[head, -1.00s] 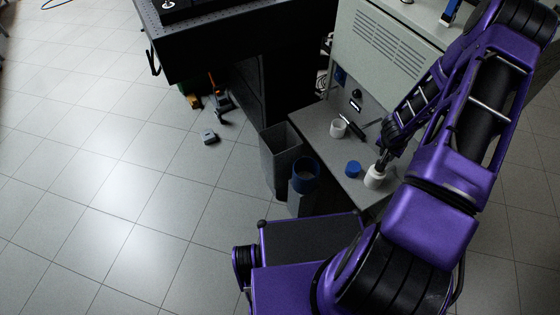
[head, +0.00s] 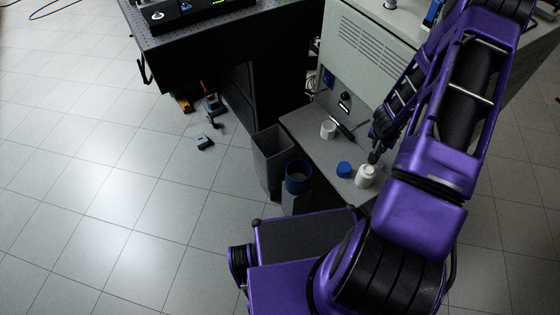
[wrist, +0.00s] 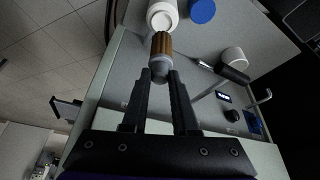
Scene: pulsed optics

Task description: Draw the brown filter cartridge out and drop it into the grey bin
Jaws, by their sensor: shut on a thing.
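The brown filter cartridge (wrist: 161,43) has ribbed sides and a grey end. My gripper (wrist: 159,77) is shut on that grey end in the wrist view. The far end of the cartridge is at the mouth of the white housing (wrist: 162,14); I cannot tell whether it is fully clear. In the head view the white housing (head: 365,176) stands upright on the grey bench, with my gripper (head: 375,156) just above it. The brown part is not clear in that view. The square grey bin (head: 270,158) stands on the floor left of the bench.
A blue cap (head: 344,169) lies beside the housing. A white cup (head: 328,130) and a black-handled tool (head: 345,132) are farther back. A round blue-rimmed bin (head: 298,178) stands by the grey bin. A cabinet (head: 365,60) rises behind the bench. Floor at left is mostly open.

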